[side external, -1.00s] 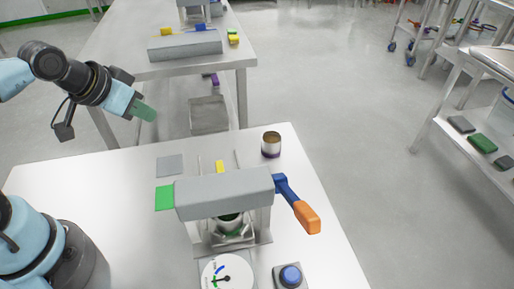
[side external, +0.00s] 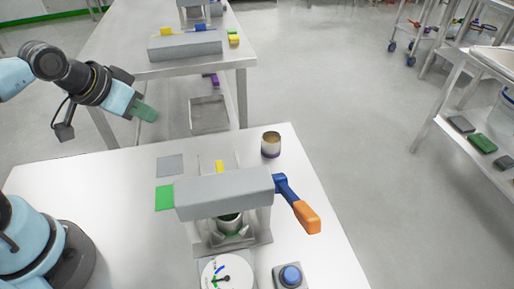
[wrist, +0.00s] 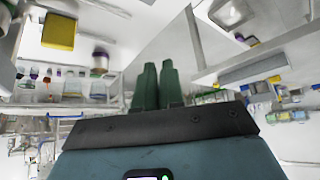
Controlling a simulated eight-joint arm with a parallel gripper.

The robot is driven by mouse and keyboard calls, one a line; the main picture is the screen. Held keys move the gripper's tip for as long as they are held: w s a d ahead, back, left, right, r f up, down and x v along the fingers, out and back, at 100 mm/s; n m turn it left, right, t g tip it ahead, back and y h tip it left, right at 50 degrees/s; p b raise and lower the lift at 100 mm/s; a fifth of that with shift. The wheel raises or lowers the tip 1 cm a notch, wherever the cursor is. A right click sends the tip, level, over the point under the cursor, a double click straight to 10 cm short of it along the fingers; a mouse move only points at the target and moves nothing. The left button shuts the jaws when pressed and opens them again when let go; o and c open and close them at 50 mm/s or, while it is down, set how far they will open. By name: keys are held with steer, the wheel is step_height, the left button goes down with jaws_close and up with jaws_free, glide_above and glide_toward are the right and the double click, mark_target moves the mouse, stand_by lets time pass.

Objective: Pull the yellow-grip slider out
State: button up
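The slider's yellow grip (side external: 219,166) shows just behind the grey housing (side external: 224,194) of the press-like fixture on the near table. The housing hides the rest of the slider. A yellow block (wrist: 58,32), apparently this grip, is at the upper left in the wrist view. My gripper (side external: 146,112) hangs in the air to the left of and beyond the fixture, well apart from it. In the wrist view its two green fingers (wrist: 158,64) lie side by side, almost touching, with nothing seen between them.
A blue lever with an orange handle (side external: 307,217) juts out at the fixture's right. A brown-and-purple cup (side external: 271,145) stands behind right. A dial (side external: 226,272) and blue button (side external: 290,275) are in front.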

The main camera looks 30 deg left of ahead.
steer(key=shift+o, duration=1.3)
steer(key=shift+w+d+r, duration=0.1)
steer(key=shift+w+d, duration=0.05)
steer(key=shift+d, duration=0.1)
steer(key=o, duration=0.3)
steer(key=d+n+g, duration=0.1)
steer(key=d, duration=0.1)
steer(key=w+d+r+n+g, duration=0.1)
steer(key=d, duration=0.1)
steer(key=w+d+n+g, duration=0.1)
steer(key=d+n, duration=0.1)
steer(key=d, duration=0.1)
steer(key=shift+r+g+h, duration=0.3)
steer(key=shift+r+h, duration=0.1)
steer(key=n+g, duration=0.3)
steer(key=n, duration=0.2)
glide_above(220, 168)
steer(key=shift+y, duration=0.4)
step_height(220, 168, down, 12)
steer(key=shift+c, duration=0.2)
jaws_close()
